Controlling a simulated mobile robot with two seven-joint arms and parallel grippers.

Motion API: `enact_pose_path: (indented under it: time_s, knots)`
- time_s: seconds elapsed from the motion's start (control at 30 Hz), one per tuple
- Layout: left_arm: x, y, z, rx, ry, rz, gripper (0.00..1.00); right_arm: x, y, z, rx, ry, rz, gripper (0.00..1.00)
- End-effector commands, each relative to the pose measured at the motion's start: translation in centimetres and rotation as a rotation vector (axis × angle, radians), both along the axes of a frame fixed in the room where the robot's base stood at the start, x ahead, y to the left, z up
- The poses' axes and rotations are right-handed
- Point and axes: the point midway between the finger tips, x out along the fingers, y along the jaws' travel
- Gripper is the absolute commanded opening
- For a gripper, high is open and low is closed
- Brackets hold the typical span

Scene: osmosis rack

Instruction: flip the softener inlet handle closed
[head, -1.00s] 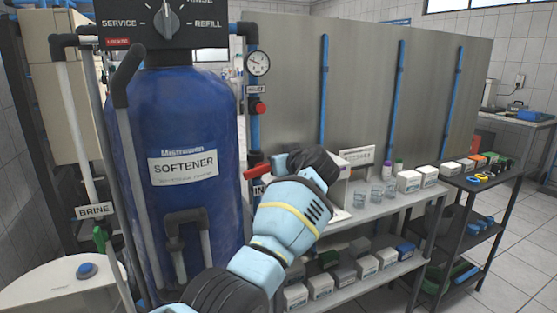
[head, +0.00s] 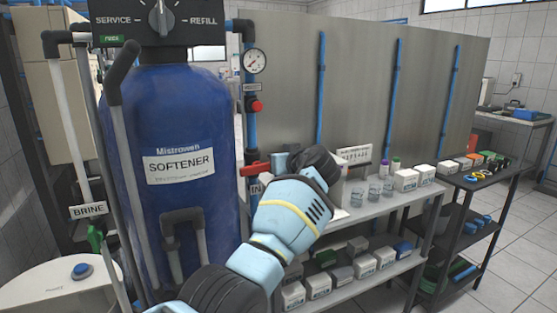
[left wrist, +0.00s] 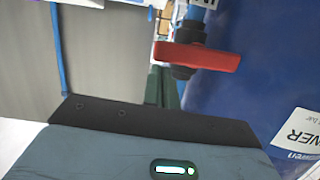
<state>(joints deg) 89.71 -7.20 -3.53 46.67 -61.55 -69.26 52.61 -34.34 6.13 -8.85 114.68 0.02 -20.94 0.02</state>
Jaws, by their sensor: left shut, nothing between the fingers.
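The softener inlet handle (head: 256,169) is a red lever on the blue vertical pipe right of the blue softener tank (head: 190,125). It lies crosswise to the pipe and points left in the head view. In the left wrist view the red handle (left wrist: 198,57) also lies across the pipe, above the dark edge of my gripper. My left gripper (left wrist: 165,87) is shut and empty, its dark fingers close below the handle's left end; I cannot tell whether they touch. In the head view my arm's black wrist hides part of the gripper and the inlet label. My right gripper is not in view.
A pressure gauge (head: 255,61) and a red knob (head: 256,104) sit higher on the pipe. A shelf (head: 395,204) with cups and white boxes stands to the right. A large grey panel (head: 362,80) is behind. A white brine tank (head: 50,290) is at lower left.

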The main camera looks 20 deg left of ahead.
Motion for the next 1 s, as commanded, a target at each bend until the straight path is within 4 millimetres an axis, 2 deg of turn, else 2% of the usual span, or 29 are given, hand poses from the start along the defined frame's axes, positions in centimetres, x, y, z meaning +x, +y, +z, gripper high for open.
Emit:
enact_pose_path:
  time_s: [0.5,0.7,1.0]
  knots:
    - [-4.0,-4.9,1.5,0.0,0.0,-0.002,0.0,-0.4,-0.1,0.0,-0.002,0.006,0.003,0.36]
    - [-4.6,-5.6,1.8,0.0,0.0,-0.001,0.0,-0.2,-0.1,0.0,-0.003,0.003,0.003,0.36]
    - [-4.6,-5.6,1.8,0.001,0.001,0.0,0.0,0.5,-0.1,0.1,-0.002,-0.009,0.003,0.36]
